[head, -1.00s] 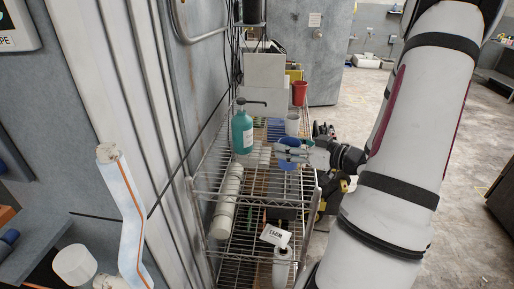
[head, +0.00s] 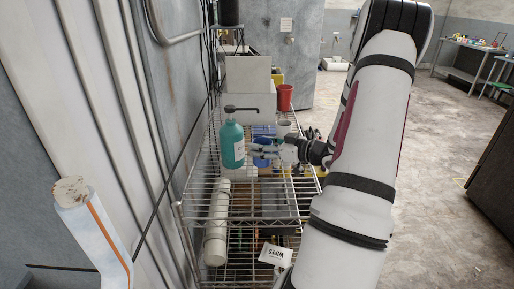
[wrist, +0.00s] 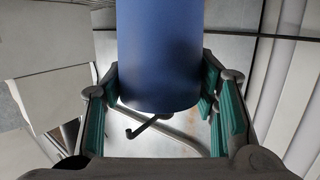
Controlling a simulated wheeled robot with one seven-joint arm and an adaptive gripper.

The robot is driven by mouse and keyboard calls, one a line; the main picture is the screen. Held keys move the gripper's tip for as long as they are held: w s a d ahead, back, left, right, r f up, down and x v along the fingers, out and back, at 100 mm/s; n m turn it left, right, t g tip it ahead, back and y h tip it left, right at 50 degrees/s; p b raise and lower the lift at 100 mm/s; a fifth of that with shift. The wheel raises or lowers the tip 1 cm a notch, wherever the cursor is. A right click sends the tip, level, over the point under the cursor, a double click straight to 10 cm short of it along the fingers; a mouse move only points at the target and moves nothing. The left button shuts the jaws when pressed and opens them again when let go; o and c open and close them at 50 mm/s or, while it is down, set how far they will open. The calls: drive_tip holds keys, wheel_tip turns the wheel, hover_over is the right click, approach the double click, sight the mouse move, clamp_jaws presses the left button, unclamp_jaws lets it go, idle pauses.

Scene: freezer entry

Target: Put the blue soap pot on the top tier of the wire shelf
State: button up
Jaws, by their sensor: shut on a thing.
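The blue soap pot (wrist: 160,55) is a plain dark blue cylinder between the teal-padded fingers of my gripper (wrist: 163,115) in the wrist view. My gripper is shut on it. In the head view my gripper (head: 268,152) is over the top tier of the wire shelf (head: 205,187), just right of a teal pump bottle (head: 233,147). Only a small blue part of the pot (head: 261,162) shows there, mostly hidden by the fingers. I cannot tell whether its base touches the wires.
A red cup (head: 285,97), a pale cup (head: 283,128) and a white box (head: 248,75) stand farther back on the top tier. The wall is close at left; open floor lies right.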

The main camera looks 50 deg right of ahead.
drive_tip(key=shift+w+d+f, duration=0.9)
drive_tip(key=shift+w+f, duration=0.15)
drive_tip(key=shift+w, duration=0.2)
drive_tip(key=shift+w+d+f, duration=0.9)
drive_tip(key=shift+w+f, duration=0.1)
drive_tip(key=shift+w, duration=0.2)
drive_tip(key=shift+f, duration=0.1)
drive_tip(key=o, duration=1.3)
drive_tip(key=shift+c, duration=0.2)
